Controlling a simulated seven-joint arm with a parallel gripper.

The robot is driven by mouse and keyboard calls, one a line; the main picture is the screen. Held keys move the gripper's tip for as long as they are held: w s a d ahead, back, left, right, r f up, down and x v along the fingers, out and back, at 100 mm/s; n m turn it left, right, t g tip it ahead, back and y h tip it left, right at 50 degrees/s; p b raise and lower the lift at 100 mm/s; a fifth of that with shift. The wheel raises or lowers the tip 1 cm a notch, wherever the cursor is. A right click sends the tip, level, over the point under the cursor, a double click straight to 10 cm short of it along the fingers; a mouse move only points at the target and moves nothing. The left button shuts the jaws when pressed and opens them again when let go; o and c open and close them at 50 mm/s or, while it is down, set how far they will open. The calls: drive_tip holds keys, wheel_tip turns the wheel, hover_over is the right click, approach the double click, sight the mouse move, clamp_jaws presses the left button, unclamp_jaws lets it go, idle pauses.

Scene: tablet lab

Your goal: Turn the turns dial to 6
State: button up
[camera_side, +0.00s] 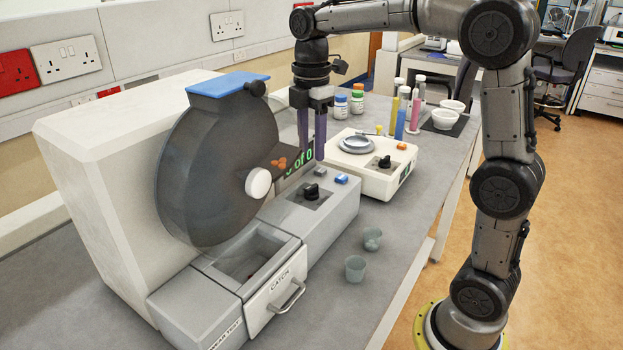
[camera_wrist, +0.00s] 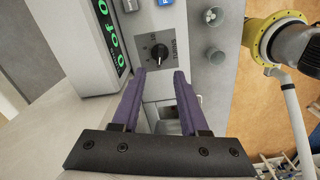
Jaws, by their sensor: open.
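The turns dial (camera_side: 311,191) is a black knob on a dark plate on the grey control panel of the drum machine. In the wrist view the dial (camera_wrist: 159,53) shows beside printed lettering; its setting is too small to read. My gripper (camera_side: 312,154) is open and empty, pointing down above the dial. In the wrist view the purple fingertips of my gripper (camera_wrist: 160,74) frame the space just below the dial, apart from it. A green display (camera_side: 299,166) reading "0 of 0" is partly hidden behind my fingers in the side view.
A blue button (camera_side: 341,179) sits beside the dial. The dark drum (camera_side: 205,165) and the catch drawer (camera_side: 270,290) are close by. A white scale (camera_side: 365,180) with its own black knob stands behind. Two small cups (camera_side: 355,268) stand on the bench to the right.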

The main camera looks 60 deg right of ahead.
sight(312, 186)
wheel_tip(312, 186, down, 8)
drive_tip(key=shift+f, duration=0.25)
clamp_jaws()
idle(0.3)
